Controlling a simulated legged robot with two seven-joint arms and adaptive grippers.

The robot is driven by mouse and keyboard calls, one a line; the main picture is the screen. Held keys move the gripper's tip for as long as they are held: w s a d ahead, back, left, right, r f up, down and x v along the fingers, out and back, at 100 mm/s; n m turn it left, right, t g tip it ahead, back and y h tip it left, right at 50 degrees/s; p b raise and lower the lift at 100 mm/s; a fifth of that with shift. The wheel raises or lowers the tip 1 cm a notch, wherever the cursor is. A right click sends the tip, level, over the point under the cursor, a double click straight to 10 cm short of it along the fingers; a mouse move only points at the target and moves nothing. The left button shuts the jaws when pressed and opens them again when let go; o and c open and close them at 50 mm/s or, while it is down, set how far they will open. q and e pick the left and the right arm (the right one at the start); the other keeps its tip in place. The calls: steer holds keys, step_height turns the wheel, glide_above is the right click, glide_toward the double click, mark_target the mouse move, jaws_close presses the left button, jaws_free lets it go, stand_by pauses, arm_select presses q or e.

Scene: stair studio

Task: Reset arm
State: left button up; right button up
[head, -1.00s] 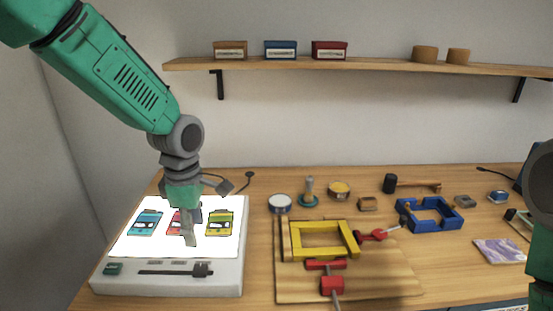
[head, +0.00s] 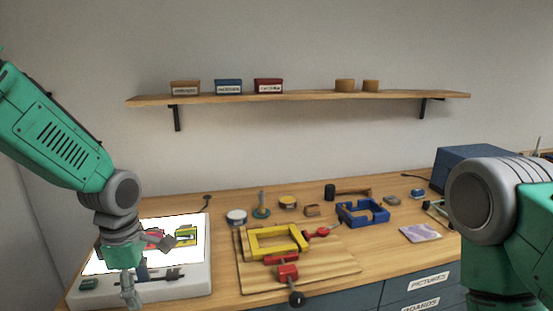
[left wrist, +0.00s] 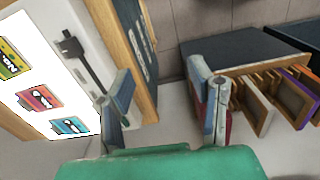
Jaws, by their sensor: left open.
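My left gripper (head: 130,288) hangs in front of the white light box (head: 190,285) at the lower left of the head view, near its front edge. In the left wrist view its two fingers (left wrist: 163,100) are spread apart with nothing between them. Pictures of vehicles lie on the lit panel; in the left wrist view a yellow one (left wrist: 12,62), a red one (left wrist: 40,98) and a blue one (left wrist: 70,126) show. My right arm stands at the right edge of the head view; its gripper is out of frame.
The wooden bench (head: 335,270) holds a yellow frame (head: 262,252) with red clamps, a blue frame (head: 350,218), a mallet (head: 352,191) and several tins. A shelf (head: 300,98) runs along the wall. A dark cabinet with upright panels (left wrist: 265,105) stands below in the left wrist view.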

arm_select(q)
steer(key=s+f+m+b, duration=0.3)
steer(key=s+f+m, duration=0.5)
steer(key=f, duration=0.6)
steer(key=s+f+m+b, duration=0.45)
steer(key=s+f, duration=0.45)
steer(key=f, duration=0.5)
steer(key=s+a+f+m+b, duration=0.1)
steer(key=s+f+m, duration=0.4)
steer(key=s+m, duration=0.3)
steer(key=shift+s+a+f, duration=0.15)
steer(key=shift+s, duration=0.95)
arm_select(e)
step_height(320, 180, down, 9)
steer(key=shift+w+d+f, duration=0.15)
steer(key=shift+w, duration=0.2)
arm_select(q)
steer(key=shift+w, duration=0.15)
arm_select(e)
steer(key=shift+s, duration=0.1)
